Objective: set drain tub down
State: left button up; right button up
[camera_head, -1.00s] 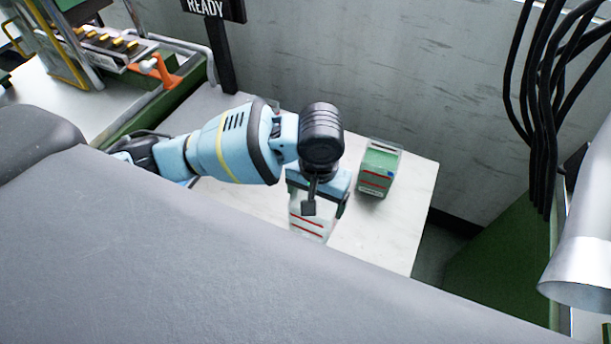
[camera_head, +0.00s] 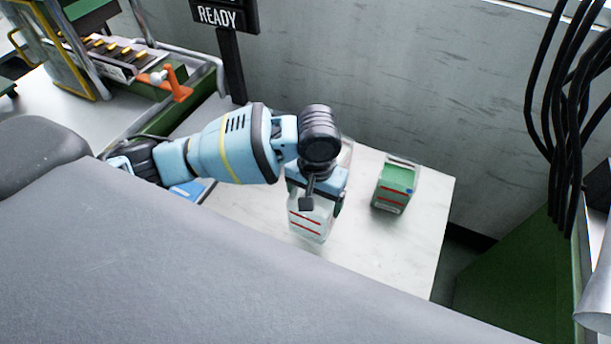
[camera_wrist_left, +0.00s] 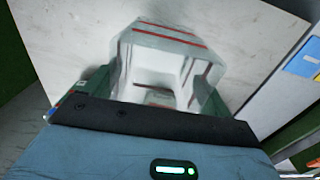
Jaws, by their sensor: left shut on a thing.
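The drain tub (camera_head: 309,223) is a clear, boxy container with red stripes, in the middle of the head view over the white table. My left gripper (camera_head: 315,200) comes down on it from above and is shut on it. The left wrist view shows the tub (camera_wrist_left: 165,62) between the two green-grey fingers (camera_wrist_left: 155,95), apparently empty. The gripper hides its near part, and I cannot tell whether its base touches the table. My right gripper is not in view.
A green-filled tub (camera_head: 394,186) with red stripes stands to the right on the white table (camera_head: 415,240). A blue item (camera_head: 187,191) lies left of my wrist. A READY sign (camera_head: 219,17) stands behind. The table's right part is clear.

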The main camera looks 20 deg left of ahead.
pick_arm(q)
jog(key=w+a+f+b, duration=0.1)
jog(key=w+a+f, duration=0.3)
jog(key=w+a, duration=0.4)
jog(key=shift+a+f, duration=0.3)
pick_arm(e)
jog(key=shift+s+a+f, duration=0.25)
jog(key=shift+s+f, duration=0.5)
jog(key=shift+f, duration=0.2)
pick_arm(q)
jog(key=o, duration=1.1)
jog(key=shift+f, duration=0.15)
jog(key=shift+o, duration=0.2)
notch_tip(320, 180, up, 12)
jog(key=p, duration=0.1)
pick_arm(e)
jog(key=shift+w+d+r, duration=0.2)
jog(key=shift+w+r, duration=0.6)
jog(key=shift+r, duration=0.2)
